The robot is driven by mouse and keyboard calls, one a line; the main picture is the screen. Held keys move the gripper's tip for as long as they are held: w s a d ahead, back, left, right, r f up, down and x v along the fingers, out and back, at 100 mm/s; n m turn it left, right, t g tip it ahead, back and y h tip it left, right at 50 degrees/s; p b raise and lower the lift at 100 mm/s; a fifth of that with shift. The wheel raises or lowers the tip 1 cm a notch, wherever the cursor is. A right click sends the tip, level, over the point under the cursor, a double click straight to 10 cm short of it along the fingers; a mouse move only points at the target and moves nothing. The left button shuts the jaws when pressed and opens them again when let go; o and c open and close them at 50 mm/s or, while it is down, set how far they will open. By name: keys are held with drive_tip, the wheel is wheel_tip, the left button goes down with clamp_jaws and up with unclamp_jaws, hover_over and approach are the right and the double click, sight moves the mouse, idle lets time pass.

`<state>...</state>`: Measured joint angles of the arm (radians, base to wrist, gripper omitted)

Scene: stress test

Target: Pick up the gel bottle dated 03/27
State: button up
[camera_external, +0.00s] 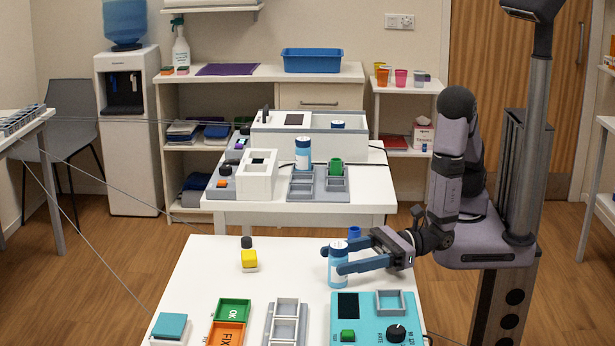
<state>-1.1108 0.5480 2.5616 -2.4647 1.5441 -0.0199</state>
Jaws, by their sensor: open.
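A light-blue bottle (338,277) with a darker blue cap stands upright on the near white table. My gripper (331,259) is open, reaching in from the right with its two blue fingers around this bottle. One finger passes along its far side and the other crosses in front; I cannot tell whether they touch it. A second bottle (303,154), white and blue with a dark blue cap, stands in a grey rack (318,194) on the farther table. No date is readable on either bottle.
A small blue object (354,232) stands just behind my gripper. In front are a green OK tray (233,310), orange FIX tray (228,334), grey rack (286,322) and teal device (372,334).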

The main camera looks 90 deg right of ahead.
sight(329, 260)
drive_tip(key=shift+p+x, duration=0.3)
drive_tip(key=shift+x, duration=2.25)
drive_tip(key=shift+r, duration=0.1)
drive_tip(key=c, duration=1.2)
